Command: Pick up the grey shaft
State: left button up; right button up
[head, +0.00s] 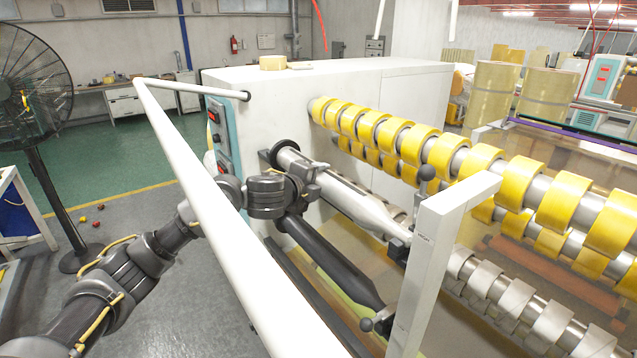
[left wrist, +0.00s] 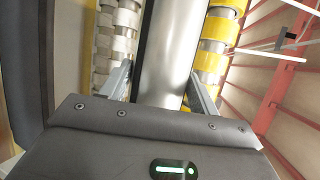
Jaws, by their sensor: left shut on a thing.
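The grey shaft (head: 350,202) is a smooth metal bar that runs from the white machine housing toward the white post at front right in the head view. My left gripper (head: 312,174) is at the shaft's far end, near the housing. In the left wrist view the shaft (left wrist: 168,50) passes between the two fingers of my left gripper (left wrist: 163,88), which is shut on it. The fingertips are partly hidden in the head view. My right gripper is not in view.
A long white rail (head: 190,175) crosses in front of my left arm. Rollers with yellow tape rolls (head: 440,155) lie right of the shaft, and rollers with pale rolls (head: 520,310) lie below. A white post (head: 432,270) stands at the near end. A black fan (head: 32,90) stands left.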

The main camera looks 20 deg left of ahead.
pick_arm(q)
jog(key=shift+r, duration=1.9)
jog(key=s+a+b, duration=0.2)
jog(key=s+a, duration=0.9)
jog(key=s, duration=0.3)
jog(key=shift+a, duration=0.25)
jog(key=shift+w+r, duration=0.1)
jog(key=shift+r+p, duration=1.65)
jog(key=shift+p, duration=0.1)
jog(key=shift+a, duration=0.1)
